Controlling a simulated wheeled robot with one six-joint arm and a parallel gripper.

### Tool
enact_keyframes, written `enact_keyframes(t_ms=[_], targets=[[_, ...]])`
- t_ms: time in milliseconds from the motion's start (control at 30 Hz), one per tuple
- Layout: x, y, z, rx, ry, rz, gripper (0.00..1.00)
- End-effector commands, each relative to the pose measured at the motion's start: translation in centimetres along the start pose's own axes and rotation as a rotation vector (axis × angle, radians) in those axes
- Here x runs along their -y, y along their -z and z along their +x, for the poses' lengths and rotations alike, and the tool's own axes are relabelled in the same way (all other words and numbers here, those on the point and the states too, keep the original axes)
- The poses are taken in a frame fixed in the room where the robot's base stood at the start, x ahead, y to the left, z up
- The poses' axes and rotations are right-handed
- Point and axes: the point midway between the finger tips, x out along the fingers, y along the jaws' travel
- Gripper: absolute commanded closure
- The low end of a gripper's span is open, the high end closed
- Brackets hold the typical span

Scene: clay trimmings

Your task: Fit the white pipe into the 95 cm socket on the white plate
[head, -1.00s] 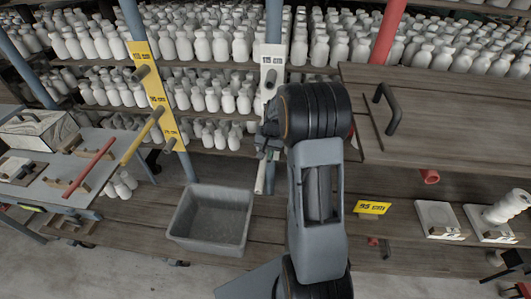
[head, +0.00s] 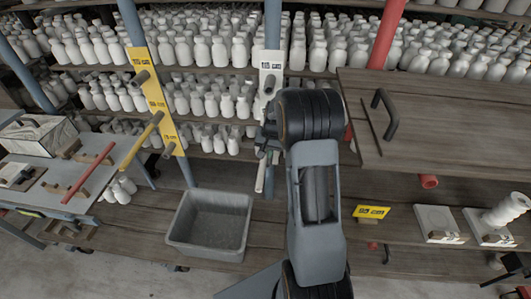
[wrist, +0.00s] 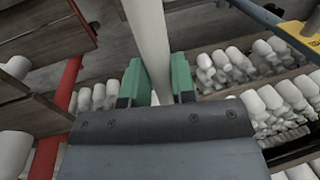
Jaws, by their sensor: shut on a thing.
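The white pipe shows in the wrist view (wrist: 147,35), held between the green fingers of my gripper (wrist: 157,82). In the head view a short length of the pipe (head: 260,178) points down below my gripper (head: 266,143). The white plate (head: 271,60) is fixed to a blue-grey post behind my wrist. Its top label seems to read 115 cm, with a dark socket (head: 269,83) under it. The lower part of the plate, where a 95 cm socket could be, is hidden by my gripper. I cannot tell whether the pipe touches the plate.
A grey bin (head: 208,252) sits below. A red pipe (head: 88,173) lies on the left table. Shelves of white bottles stand behind.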

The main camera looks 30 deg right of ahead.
Motion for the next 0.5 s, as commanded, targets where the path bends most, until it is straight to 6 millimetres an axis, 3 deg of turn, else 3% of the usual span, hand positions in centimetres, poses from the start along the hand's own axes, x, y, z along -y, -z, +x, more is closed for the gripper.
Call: enact_keyframes(t_ms=[500], targets=[[0.0, 1.4, -0.1, -0.002, 0.000, 0.000, 1.00]])
